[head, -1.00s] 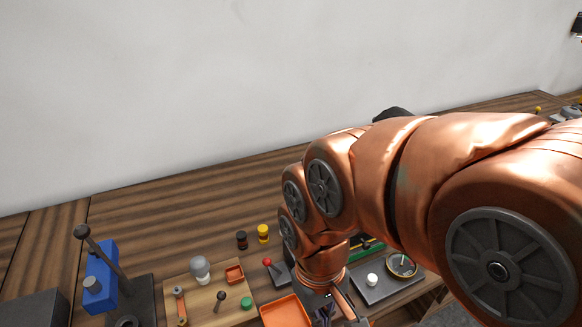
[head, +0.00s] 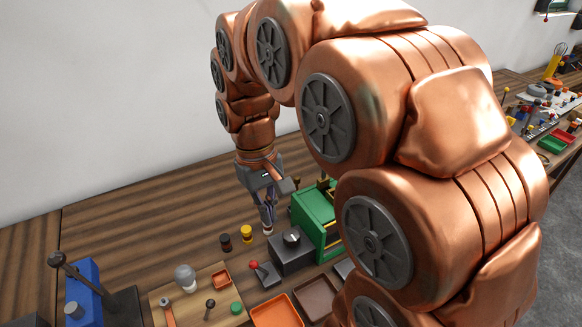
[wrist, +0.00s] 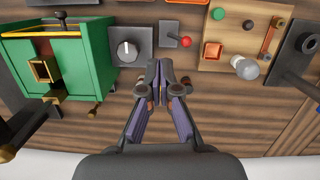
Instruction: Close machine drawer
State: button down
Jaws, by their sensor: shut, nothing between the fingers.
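The green machine (head: 316,212) with yellow trim stands just right of my gripper (head: 268,230) in the head view, partly hidden by my arm. In the wrist view the green machine (wrist: 78,62) is at the left, with a square brass-coloured part (wrist: 45,70) on its near side. I cannot tell which part is the drawer or how far it is out. My gripper (wrist: 161,68) is shut and empty, pointing down beside the dark grey dial box (wrist: 127,48). It appears apart from the machine.
Orange (head: 276,312) and brown (head: 316,298) trays lie in front. The wooden bench by the wall is clear.

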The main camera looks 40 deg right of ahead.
jog(key=w+d+p, duration=0.2)
jog(key=w+d, duration=0.5)
jog(key=w, duration=0.5)
jog(key=w+d+p, duration=0.2)
jog(key=w+d, duration=0.6)
jog(key=w, duration=0.4)
jog(key=w+d+f+p, duration=0.1)
jog(key=w+d+f, duration=0.3)
jog(key=d+f, duration=0.15)
jog(key=shift+m+g, duration=0.4)
jog(key=shift+d+b+x, duration=0.2)
jog(key=shift+b+x, duration=0.5)
jog(key=shift+x, duration=1.75)
jog(key=shift+d+b+x, duration=0.15)
jog(key=shift+b+x, duration=0.55)
jog(key=shift+x, duration=1.75)
jog(key=shift+s+p, duration=0.4)
jog(key=shift+s, duration=0.2)
jog(key=shift+s+a+p, duration=0.1)
jog(key=shift+s+p, duration=0.35)
jog(key=shift+s, duration=0.65)
jog(key=shift+s+f, duration=0.1)
